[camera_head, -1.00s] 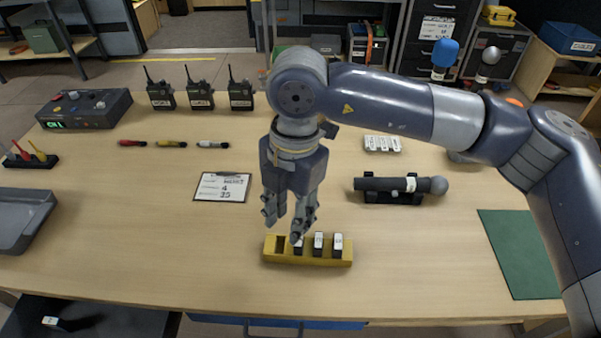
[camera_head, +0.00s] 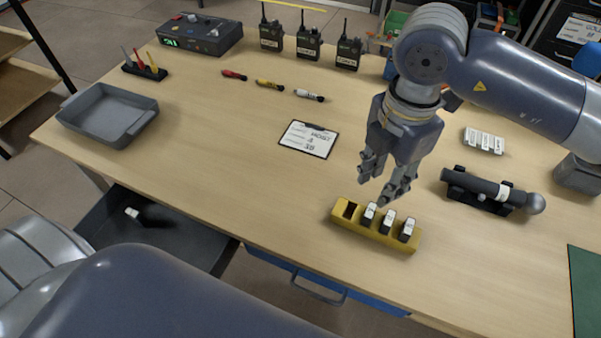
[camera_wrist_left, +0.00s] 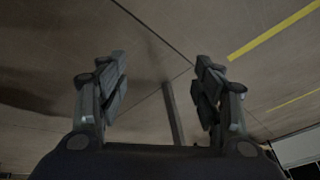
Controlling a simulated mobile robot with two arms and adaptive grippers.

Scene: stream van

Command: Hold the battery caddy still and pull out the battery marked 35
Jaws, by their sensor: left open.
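The yellow battery caddy (camera_head: 372,238) sits near the table's front edge in the head view. Three dark batteries with white labels stand in it: the left one (camera_head: 368,215), the middle one (camera_head: 387,222) and the right one (camera_head: 407,230). The leftmost slot (camera_head: 349,210) is empty. The battery markings are too small to read. My right gripper (camera_head: 380,183) hangs just behind and above the caddy, fingers apart and empty. My left gripper (camera_wrist_left: 162,70) is open and empty in the left wrist view, over the floor.
A clipboard (camera_head: 308,139) lies behind the caddy. A grey tray (camera_head: 107,116) is at the left. A black cylinder on a stand (camera_head: 480,191) is at the right. A dark bin (camera_head: 185,240) below the front edge holds a small white-labelled thing (camera_head: 132,212). The table left of the caddy is clear.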

